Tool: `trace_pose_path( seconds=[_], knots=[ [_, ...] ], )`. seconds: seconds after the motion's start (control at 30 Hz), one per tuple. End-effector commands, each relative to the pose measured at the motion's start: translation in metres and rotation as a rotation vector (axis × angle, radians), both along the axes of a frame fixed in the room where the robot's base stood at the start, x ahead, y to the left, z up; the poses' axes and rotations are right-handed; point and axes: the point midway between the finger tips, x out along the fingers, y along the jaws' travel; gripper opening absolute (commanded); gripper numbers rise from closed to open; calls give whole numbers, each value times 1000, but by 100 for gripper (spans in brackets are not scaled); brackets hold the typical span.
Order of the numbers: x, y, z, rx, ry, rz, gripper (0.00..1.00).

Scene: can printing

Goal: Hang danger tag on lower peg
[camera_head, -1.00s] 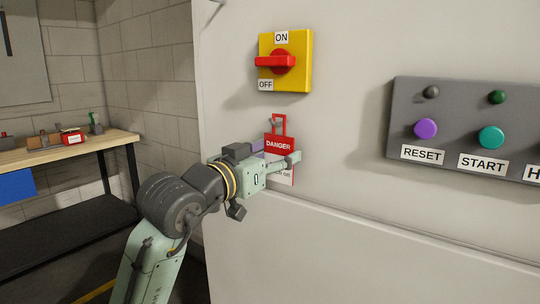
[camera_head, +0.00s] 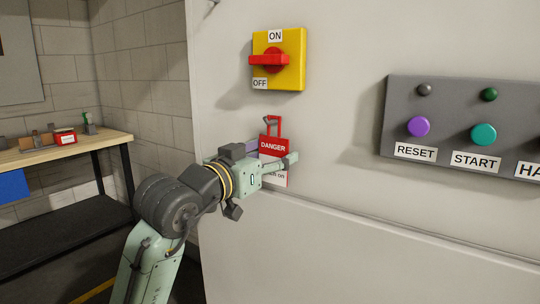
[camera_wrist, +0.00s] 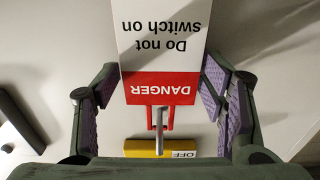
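The danger tag (camera_head: 274,147), red above and white below, hangs upright against the grey panel under the switch. In the wrist view the tag (camera_wrist: 163,50) appears upside down, and its red loop is around a grey peg (camera_wrist: 158,130). The peg (camera_head: 268,120) also shows at the top of the loop in the head view. My gripper (camera_head: 274,160) is at the tag's lower part. In the wrist view my gripper (camera_wrist: 163,85) is open, with purple-padded fingers on both sides of the tag. Small gaps seem to separate pads and tag; contact is unclear.
A yellow switch with a red handle (camera_head: 270,60) is above the tag, and its edge (camera_wrist: 150,147) shows in the wrist view. A grey button box (camera_head: 450,125) is to the right. A workbench (camera_head: 60,150) with small items stands at the left. Bare panel surrounds the tag.

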Motion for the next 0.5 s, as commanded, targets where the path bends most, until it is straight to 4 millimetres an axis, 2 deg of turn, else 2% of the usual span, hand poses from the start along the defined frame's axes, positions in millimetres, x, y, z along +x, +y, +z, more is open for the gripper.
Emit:
trace_pose_path(
  seconds=[0.2, 0.5],
  knots=[
    [0, 0, 0, 0, 0, 0, 81],
    [-1, 1, 0, 0, 0, 0, 81]
  ],
)
